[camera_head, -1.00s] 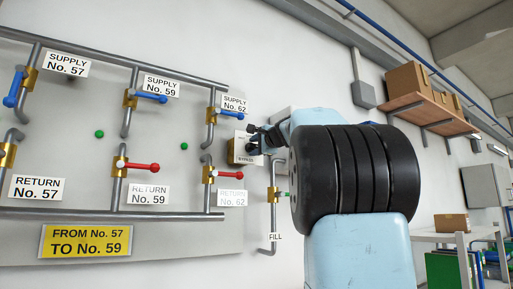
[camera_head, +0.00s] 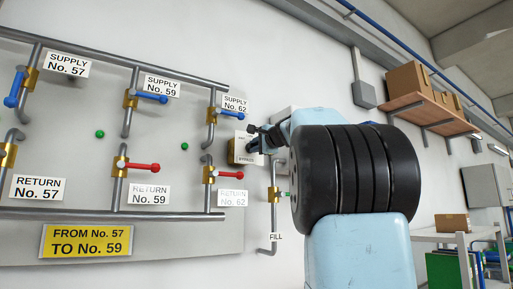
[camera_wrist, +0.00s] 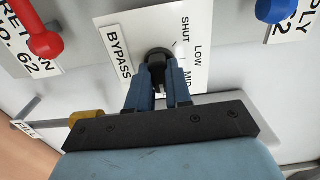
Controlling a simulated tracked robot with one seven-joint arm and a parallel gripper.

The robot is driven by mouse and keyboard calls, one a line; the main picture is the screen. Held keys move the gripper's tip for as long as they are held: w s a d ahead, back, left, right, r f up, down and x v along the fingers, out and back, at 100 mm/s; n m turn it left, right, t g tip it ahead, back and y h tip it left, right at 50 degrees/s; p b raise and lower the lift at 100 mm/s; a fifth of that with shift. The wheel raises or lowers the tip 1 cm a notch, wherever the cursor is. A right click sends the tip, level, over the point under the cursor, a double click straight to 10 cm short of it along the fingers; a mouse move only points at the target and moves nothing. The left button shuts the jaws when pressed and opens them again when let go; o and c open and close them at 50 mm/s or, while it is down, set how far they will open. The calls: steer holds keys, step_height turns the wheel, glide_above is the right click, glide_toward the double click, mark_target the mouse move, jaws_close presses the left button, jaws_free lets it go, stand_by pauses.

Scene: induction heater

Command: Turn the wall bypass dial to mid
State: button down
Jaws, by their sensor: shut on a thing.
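The bypass dial is a dark round knob (camera_wrist: 158,58) on a white plate (camera_wrist: 122,22) lettered BYPASS, SHUT, LOW and MID in the wrist view. My gripper (camera_wrist: 158,80) is shut on the knob, one blue-grey finger on each side. The fingers and gripper body hide part of the scale beside MID, and I cannot tell exactly which mark the knob points to.
The SUPPLY 62 blue handle (camera_head: 230,112) and RETURN 62 red handle (camera_head: 230,175) stick out close left of the box. The FILL pipe (camera_head: 273,220) runs below right. A shelf with cartons (camera_head: 430,100) is far right.

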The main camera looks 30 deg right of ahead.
steer(key=shift+f, duration=0.2)
steer(key=shift+w+f+n, duration=0.1)
steer(key=shift+n, duration=4.1)
steer(key=shift+d, duration=0.1)
steer(key=c, duration=1)
jaws_free()
steer(key=shift+r, duration=0.2)
steer(key=shift+c, duration=0.2)
steer(key=s, duration=1.4)
steer(key=shift+d, duration=0.15)
